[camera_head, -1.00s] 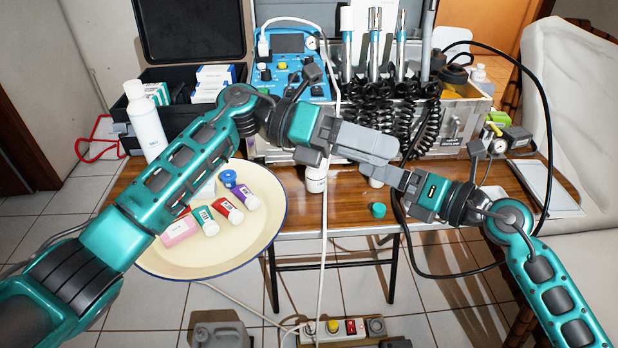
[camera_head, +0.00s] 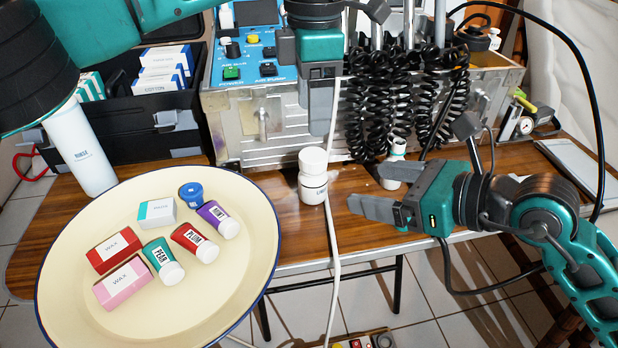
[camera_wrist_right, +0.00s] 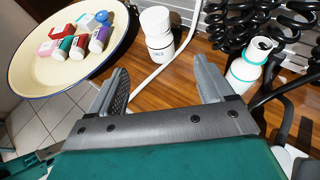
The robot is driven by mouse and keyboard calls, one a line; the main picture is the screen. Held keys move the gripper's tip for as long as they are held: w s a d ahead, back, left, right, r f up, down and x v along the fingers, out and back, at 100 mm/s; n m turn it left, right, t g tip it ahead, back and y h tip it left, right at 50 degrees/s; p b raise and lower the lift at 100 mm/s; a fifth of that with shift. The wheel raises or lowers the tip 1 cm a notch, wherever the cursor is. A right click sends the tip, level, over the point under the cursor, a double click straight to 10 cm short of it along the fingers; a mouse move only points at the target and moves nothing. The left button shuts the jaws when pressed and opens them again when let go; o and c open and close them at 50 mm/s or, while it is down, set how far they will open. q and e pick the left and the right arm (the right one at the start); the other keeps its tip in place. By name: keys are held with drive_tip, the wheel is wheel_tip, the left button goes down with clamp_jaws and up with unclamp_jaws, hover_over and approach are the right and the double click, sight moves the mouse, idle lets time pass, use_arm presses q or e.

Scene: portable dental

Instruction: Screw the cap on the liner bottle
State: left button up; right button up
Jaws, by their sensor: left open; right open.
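A white bottle with a teal band and open neck (camera_head: 394,165) stands on the wooden table beside the coiled hoses; its dark opening shows in the right wrist view (camera_wrist_right: 250,62). A white bottle with a white lid (camera_head: 313,180) stands left of it; its label is too small to read surely. My left gripper (camera_head: 320,118) points down, open, before the metal case.
A cream tray (camera_head: 85,310) holds boxes, tubes and a blue-lidded jar at left. A tall white bottle (camera_head: 78,150) stands behind it. The metal case (camera_head: 285,125) blocks the back. A pale cable (camera_head: 334,250) hangs over the table front.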

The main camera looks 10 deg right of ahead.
sight(324, 179)
use_arm(q)
drive_tip(key=shift+s, duration=0.1)
use_arm(e)
drive_tip(key=shift+s, duration=0.1)
drive_tip(key=x, duration=1.3)
drive_tip(key=shift+r, duration=0.1)
